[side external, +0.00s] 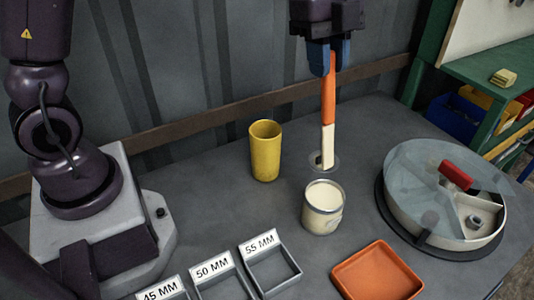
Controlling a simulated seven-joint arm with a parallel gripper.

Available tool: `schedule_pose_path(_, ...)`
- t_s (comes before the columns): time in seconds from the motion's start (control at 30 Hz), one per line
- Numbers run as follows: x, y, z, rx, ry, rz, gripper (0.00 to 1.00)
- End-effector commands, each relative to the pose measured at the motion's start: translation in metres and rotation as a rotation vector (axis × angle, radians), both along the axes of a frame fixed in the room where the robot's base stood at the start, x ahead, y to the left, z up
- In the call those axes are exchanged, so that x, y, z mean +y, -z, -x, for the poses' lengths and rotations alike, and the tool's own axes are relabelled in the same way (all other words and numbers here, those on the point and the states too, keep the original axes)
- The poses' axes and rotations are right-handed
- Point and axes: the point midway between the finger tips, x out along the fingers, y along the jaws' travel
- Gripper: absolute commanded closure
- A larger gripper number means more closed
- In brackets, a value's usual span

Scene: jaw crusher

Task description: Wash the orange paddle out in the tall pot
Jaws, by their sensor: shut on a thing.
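My gripper (329,62) is at the top centre, its blue fingers shut on the top of the orange paddle (328,98). The paddle hangs upright, orange above and cream-coloured on its lower part, with a small dark patch near the tip. Its lower end appears over a pale round disc or ring (334,167) on the table; I cannot tell whether it touches. The tall yellow pot (264,160) stands upright to the left of the paddle, apart from it. Its inside bottom is hidden.
A shorter cream pot (322,217) stands in front of the paddle. A round lidded bin (432,215) with a red handle (456,175) is at right. An orange tray (377,275) and labelled grey trays (272,270) lie in front. A green shelf (480,70) is back right.

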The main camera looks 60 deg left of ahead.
Motion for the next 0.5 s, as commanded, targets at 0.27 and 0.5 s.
schedule_pose_path(0.27,0.000,0.000,0.000,0.000,0.000,-0.002,1.00)
schedule_pose_path(0.5,0.038,-0.017,-0.002,-0.002,-0.072,-0.070,1.00)
